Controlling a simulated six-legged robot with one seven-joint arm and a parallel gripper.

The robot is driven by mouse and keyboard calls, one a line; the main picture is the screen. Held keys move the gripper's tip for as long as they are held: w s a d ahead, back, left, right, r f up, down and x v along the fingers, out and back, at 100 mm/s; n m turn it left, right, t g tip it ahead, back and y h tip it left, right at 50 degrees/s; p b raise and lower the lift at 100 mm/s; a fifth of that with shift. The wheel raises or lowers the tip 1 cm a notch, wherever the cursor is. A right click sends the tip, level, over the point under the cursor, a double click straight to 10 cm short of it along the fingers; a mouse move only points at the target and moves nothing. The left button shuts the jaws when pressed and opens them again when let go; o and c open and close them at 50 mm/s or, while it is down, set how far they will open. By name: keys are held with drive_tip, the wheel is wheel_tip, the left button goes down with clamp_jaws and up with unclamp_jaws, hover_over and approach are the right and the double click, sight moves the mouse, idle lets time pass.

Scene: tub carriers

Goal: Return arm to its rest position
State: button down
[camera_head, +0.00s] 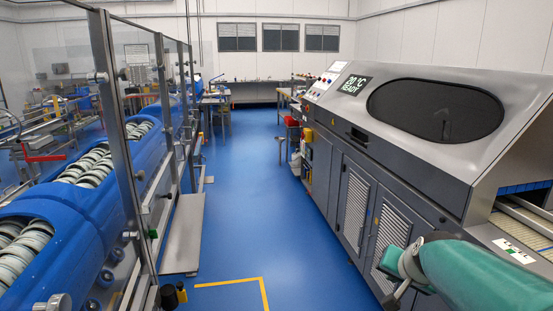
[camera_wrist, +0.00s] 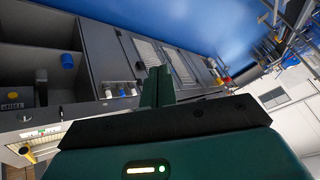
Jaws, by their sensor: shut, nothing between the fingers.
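My gripper (camera_wrist: 157,84) shows in the wrist view, with its two green fingers together and nothing between them. Behind the fingers are a dark crossbar and my green gripper body with a small lit strip. The fingers point toward the grey machine front and are apart from any object I can make out. In the head view my green arm (camera_head: 470,275) reaches in from the lower right corner, in front of the machine. I cannot make out the fingertips there.
A large grey machine (camera_head: 410,130) with a dark oval window stands right. A blue conveyor (camera_head: 75,235) carrying tubs runs left, behind clear panels. A metal step (camera_head: 185,235) lies beside it. The blue floor (camera_head: 245,200) between is clear. The tilted wrist view shows an open grey compartment (camera_wrist: 40,28).

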drive_tip(key=s+a+n+g, duration=0.1)
drive_tip(key=s+a+n, duration=0.2)
drive_tip(key=s+a, duration=0.3)
drive_tip(key=s+a+n+g, duration=0.1)
drive_tip(key=s+a+n, duration=0.2)
drive_tip(key=s, duration=0.9)
drive_tip(key=a, duration=0.3)
drive_tip(key=shift+r+n+y, duration=0.3)
drive_tip(key=shift+r+n, duration=0.05)
drive_tip(key=shift+n, duration=0.05)
drive_tip(key=shift+s, duration=0.1)
